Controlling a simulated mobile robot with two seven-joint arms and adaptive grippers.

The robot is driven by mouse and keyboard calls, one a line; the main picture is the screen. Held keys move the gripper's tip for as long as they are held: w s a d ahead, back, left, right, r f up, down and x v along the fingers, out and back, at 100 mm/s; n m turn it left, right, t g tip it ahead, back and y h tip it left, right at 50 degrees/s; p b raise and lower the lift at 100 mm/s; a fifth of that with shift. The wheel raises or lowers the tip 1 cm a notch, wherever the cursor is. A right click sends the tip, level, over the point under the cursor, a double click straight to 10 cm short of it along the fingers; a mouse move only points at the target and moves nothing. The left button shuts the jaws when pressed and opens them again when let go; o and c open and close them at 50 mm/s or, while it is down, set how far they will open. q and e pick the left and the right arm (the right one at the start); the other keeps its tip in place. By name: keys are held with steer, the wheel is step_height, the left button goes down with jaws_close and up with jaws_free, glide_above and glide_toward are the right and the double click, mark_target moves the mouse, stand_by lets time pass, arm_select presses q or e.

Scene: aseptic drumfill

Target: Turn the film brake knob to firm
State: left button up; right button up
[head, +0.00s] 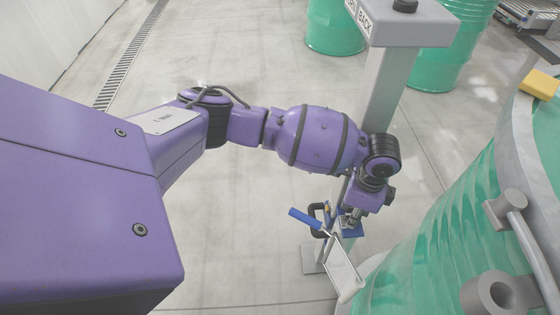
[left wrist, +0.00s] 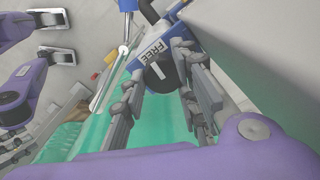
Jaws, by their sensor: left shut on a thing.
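The film brake knob (left wrist: 160,76) is a round dark knob with a white mark, in the middle of the left wrist view. A white label reading FREE (left wrist: 151,49) sits beside it, near the white mark. My left gripper (left wrist: 161,66) has its fingers on both sides of the knob and is shut on it. In the head view my left gripper (head: 351,217) is at a blue bracket (head: 352,231) low on the post, and the knob is hidden there. No FIRM label is readable. My right gripper is not in view in the head view.
A blue handle (head: 305,218) sticks out left of the gripper. A grey post (head: 385,85) rises behind, with a plate (head: 418,24) on top. A large green drum (head: 435,255) fills the lower right. Two green drums (head: 335,28) (head: 440,62) stand behind. The floor left is clear.

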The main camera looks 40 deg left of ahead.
arm_select(q)
steer(key=shift+s+d+f+m, duration=0.1)
steer(key=shift+s+d+m, duration=0.05)
steer(key=shift+s+m, duration=0.2)
steer(key=o, duration=1)
steer(key=shift+s, duration=0.1)
steer(key=shift+w, duration=0.2)
steer(key=shift+w+r, duration=0.1)
steer(key=shift+r, duration=0.6)
step_height(320, 180, up, 11)
steer(key=shift+f, duration=0.1)
